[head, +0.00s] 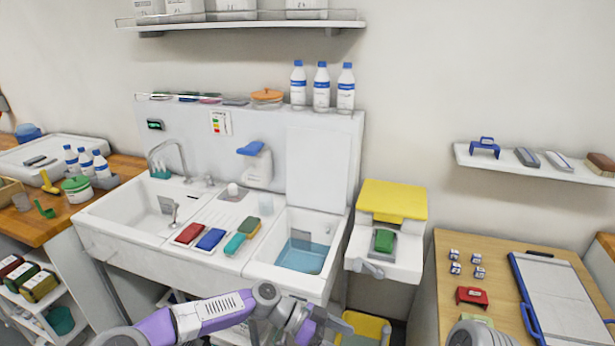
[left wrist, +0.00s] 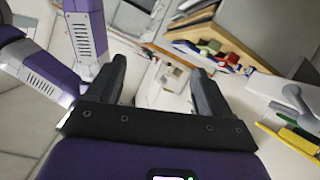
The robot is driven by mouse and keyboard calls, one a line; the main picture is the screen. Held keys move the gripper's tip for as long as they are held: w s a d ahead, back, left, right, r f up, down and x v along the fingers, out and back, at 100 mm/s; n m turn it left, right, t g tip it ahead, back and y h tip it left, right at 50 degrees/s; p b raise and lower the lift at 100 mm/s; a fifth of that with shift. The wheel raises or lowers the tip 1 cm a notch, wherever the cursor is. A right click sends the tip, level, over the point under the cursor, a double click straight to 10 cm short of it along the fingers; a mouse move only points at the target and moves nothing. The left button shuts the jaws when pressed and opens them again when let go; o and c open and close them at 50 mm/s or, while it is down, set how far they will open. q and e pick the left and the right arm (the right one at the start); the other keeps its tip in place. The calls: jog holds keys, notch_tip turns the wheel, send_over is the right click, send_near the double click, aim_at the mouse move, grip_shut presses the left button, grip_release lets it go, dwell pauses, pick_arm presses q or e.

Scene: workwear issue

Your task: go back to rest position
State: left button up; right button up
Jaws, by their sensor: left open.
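My left arm (head: 215,312) enters the head view from the bottom left, purple and grey, and bends in front of the sink unit. Its left gripper (head: 322,328) is at the bottom edge, partly cut off. In the left wrist view, the left gripper (left wrist: 160,88) has its two dark fingers spread apart with nothing between them. It is in the air, apart from the furniture. A grey rounded part at the bottom right of the head view seems to be my right arm (head: 480,334). My right gripper is not visible.
The white sink unit (head: 120,231) holds folded cloths (head: 211,239) and sponges on its ledge. A yellow-lidded unit (head: 393,197) stands to its right. A wooden table (head: 450,265) with a white board (head: 562,300) is at right. A wooden counter (head: 40,226) is at left.

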pick_arm(q)
jog(key=s+a+f+n+t+y+b, duration=0.15)
jog(key=s+f+n, duration=0.3)
jog(key=f, duration=0.65)
jog(key=s+a+f+n+t+y+b, duration=0.1)
jog(key=s+a+f+n+y, duration=0.15)
jog(key=f+n, duration=0.6)
jog(key=s+a+f+n+t+y+b, duration=0.1)
jog(key=s+a+f+n+y+b, duration=0.1)
jog(key=s+a+f+n+y, duration=0.2)
jog(key=s+a+f+n, duration=0.3)
jog(key=s+a+f, duration=0.5)
jog(key=a+f, duration=0.1)
jog(key=shift+s+a+f+y, duration=0.25)
jog(key=shift+a+f+y, duration=0.05)
jog(key=shift+f, duration=0.3)
